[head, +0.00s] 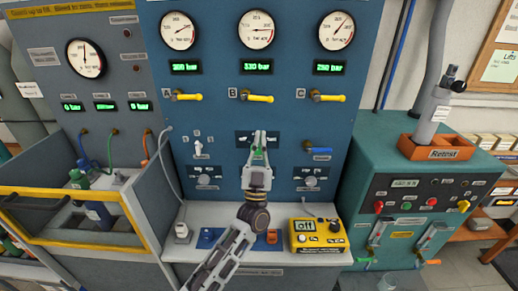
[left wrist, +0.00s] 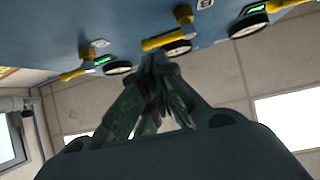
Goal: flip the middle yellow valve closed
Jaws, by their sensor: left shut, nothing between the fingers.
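The middle yellow valve (head: 259,98), marked B, is on the blue panel under the middle gauge and its digital display. Its handle lies level, pointing right from its stem. Similar yellow valves A (head: 187,96) and C (head: 328,97) sit either side, also level. My left gripper (head: 259,136) is shut and empty, below valve B in the head view, in front of the panel. It hides part of a small dark plate there. In the left wrist view the fingertips (left wrist: 156,62) show just below the middle valve handle (left wrist: 165,42). My right gripper is out of view.
A blue-handled valve (head: 318,149) is lower right on the panel. A yellow box (head: 318,235) stands on the grey ledge below. A teal bench (head: 420,190) is to the right, and a yellow-railed bin (head: 75,190) to the left. The space around valve B is clear.

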